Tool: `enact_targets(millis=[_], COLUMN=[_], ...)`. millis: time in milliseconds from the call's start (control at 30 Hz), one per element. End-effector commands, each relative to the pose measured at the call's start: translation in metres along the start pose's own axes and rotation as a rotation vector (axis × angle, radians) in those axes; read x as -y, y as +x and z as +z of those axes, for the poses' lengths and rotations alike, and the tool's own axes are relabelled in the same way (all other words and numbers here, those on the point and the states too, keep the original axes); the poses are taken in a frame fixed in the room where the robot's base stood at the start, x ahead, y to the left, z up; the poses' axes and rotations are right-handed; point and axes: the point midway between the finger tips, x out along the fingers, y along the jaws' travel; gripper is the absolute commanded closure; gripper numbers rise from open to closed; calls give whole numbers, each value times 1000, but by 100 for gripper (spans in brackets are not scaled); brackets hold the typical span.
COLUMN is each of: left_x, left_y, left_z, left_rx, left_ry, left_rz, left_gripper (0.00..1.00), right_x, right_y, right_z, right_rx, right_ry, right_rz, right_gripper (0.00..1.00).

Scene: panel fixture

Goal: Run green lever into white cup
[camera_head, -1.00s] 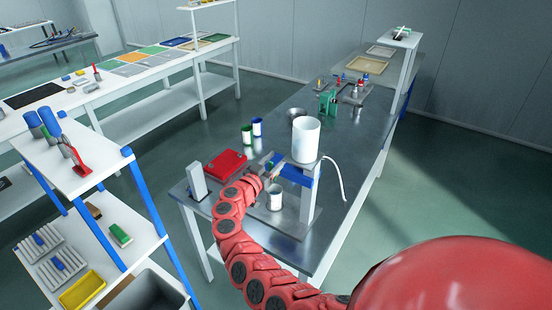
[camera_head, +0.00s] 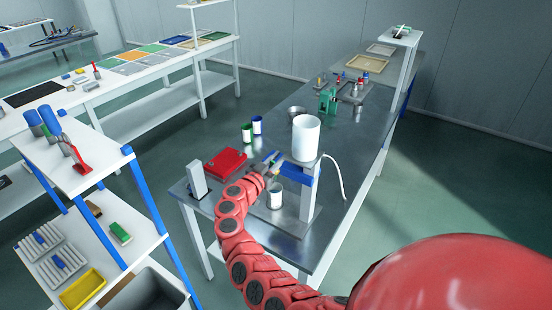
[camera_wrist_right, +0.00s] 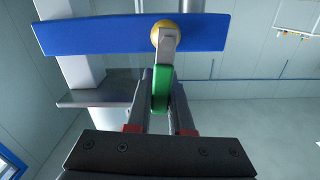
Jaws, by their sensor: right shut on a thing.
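A dispenser stands near the close end of the steel table, with a white tank (camera_head: 306,138) on top and a blue crossbar (camera_head: 298,174), which also shows in the right wrist view (camera_wrist_right: 100,37). Below a yellow ball joint (camera_wrist_right: 170,32) hangs the green lever (camera_wrist_right: 161,89). My right gripper (camera_wrist_right: 161,95) is shut on the lever, one finger on each side. In the head view the right gripper (camera_head: 274,163) is at the bar's left end, and the lever is hard to make out. The white cup (camera_head: 275,197) stands upright on the dispenser's base, below the gripper. My left gripper is not in view.
A red case (camera_head: 226,162) lies left of the gripper, beside a grey upright block (camera_head: 196,181). Two small cans (camera_head: 257,125) and a metal bowl (camera_head: 296,112) stand farther back. A white hose (camera_head: 338,178) hangs at right.

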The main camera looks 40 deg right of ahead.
Motion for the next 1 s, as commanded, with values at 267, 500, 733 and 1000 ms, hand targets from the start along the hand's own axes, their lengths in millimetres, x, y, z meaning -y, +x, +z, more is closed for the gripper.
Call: enact_targets(millis=[267,500,733,1000], left_x=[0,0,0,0], left_y=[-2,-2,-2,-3], left_z=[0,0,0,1], left_rx=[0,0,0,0], left_ry=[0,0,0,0], left_rz=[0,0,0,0], left_gripper=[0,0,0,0], right_x=[-10,-9,-9,-8], right_y=[0,0,0,-4], right_z=[0,0,1,2], right_rx=[-2,-1,-1,0], right_ry=[165,162,162,162], right_rz=[2,1,0,-1], right_gripper=[100,75,50,50])
